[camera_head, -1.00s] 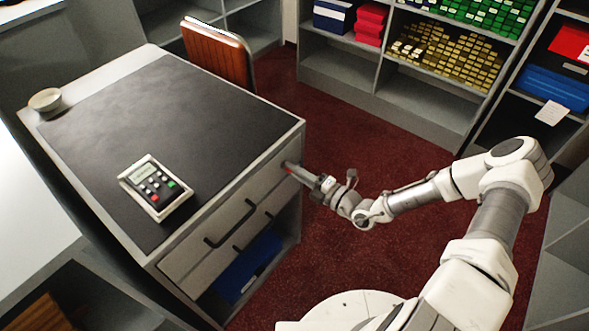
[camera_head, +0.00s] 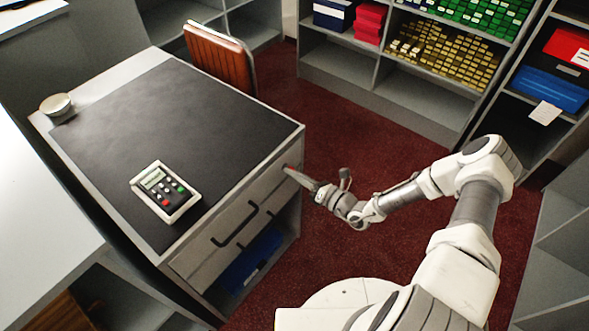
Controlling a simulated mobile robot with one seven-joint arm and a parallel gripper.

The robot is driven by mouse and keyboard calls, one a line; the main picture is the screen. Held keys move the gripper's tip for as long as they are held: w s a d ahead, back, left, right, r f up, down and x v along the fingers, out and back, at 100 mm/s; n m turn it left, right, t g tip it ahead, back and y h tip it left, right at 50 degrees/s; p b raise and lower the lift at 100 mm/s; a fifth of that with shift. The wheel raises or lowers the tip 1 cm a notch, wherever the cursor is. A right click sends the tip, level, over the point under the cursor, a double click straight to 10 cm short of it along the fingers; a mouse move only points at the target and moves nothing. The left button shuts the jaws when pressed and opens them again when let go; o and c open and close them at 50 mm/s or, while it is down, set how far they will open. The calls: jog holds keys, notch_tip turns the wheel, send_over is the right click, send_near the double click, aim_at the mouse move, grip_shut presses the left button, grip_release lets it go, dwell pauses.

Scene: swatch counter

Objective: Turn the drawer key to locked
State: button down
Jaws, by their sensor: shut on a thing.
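The desk (camera_head: 285,135) has a grey drawer front (camera_head: 228,232) with dark handles. My gripper (camera_head: 293,173) is at the upper right end of the drawer front, its fingers pointing at the lock area. It is shut on the drawer key, which is small and mostly hidden by the fingers; a bit of red shows at the fingertips. I cannot tell the key's angle from this view.
A brown chair (camera_head: 220,58) is behind the desk. A blue box (camera_head: 252,262) lies below the drawer. Red carpet to the right is open.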

jog(key=shift+n+p, duration=1.45)
jog(key=shift+n, duration=2.35)
jog(key=c, duration=0.9)
grip_release()
jog(key=shift+d, duration=0.1)
jog(key=v, duration=1.7)
jog(key=shift+s+d, duration=0.1)
jog(key=shift+s, duration=0.05)
